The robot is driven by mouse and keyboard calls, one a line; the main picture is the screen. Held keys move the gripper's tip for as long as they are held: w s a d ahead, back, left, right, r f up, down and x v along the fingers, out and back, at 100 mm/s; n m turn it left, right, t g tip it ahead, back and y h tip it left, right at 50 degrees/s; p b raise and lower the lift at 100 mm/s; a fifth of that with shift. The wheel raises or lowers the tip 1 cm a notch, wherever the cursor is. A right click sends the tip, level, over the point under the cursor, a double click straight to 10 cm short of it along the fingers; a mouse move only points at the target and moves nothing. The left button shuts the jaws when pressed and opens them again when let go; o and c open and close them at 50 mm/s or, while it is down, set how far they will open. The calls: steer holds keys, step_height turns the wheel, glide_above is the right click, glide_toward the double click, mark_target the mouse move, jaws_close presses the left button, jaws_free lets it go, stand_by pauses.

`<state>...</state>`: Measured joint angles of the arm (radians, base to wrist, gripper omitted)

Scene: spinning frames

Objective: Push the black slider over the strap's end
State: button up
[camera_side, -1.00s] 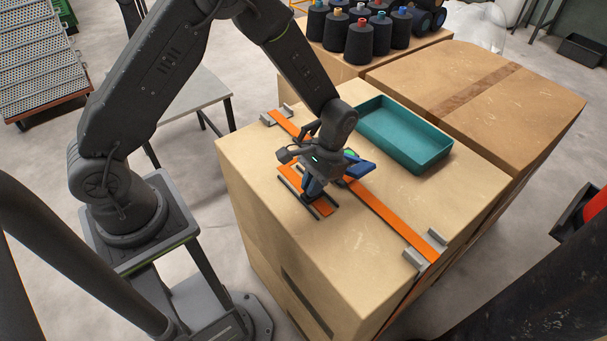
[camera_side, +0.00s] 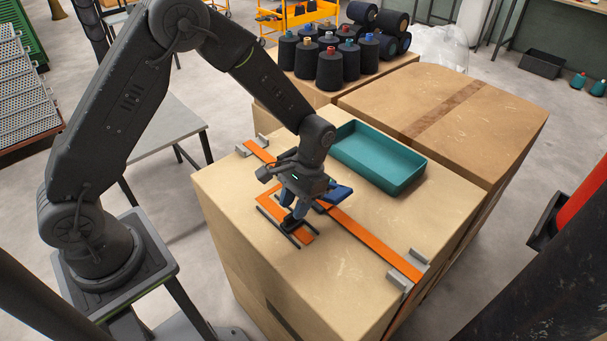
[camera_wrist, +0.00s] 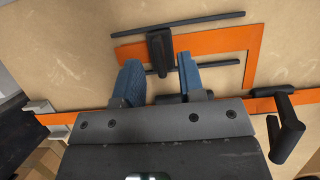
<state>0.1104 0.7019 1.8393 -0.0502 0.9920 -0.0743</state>
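The black slider (camera_wrist: 160,51) lies across the orange strap (camera_wrist: 218,43) in the wrist view, with strap showing on both sides of it. The strap's free end (camera_wrist: 122,53) shows to the slider's left, between two thin dark rails. My gripper (camera_wrist: 158,62) is open, with its two blue fingers apart. The slider's near part reaches between the fingertips, with a gap visible on each side. In the side view my gripper (camera_side: 290,223) is low over the strap's turned section (camera_side: 304,237). The fingers largely hide the slider there.
Grey clamps hold the long strap at the box's front right (camera_side: 405,272) and back left (camera_side: 247,145). A teal tray (camera_side: 385,165) stands behind my gripper. Cones of dark thread (camera_side: 331,68) stand on a farther box. The box top in front of the strap is bare.

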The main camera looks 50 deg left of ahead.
steer(key=v, duration=1.1)
steer(key=shift+r, duration=0.1)
steer(key=s+t, duration=0.5)
step_height(320, 180, down, 13)
steer(key=shift+s+f, duration=0.1)
steer(key=shift+s, duration=0.05)
stand_by(0.3)
jaws_close()
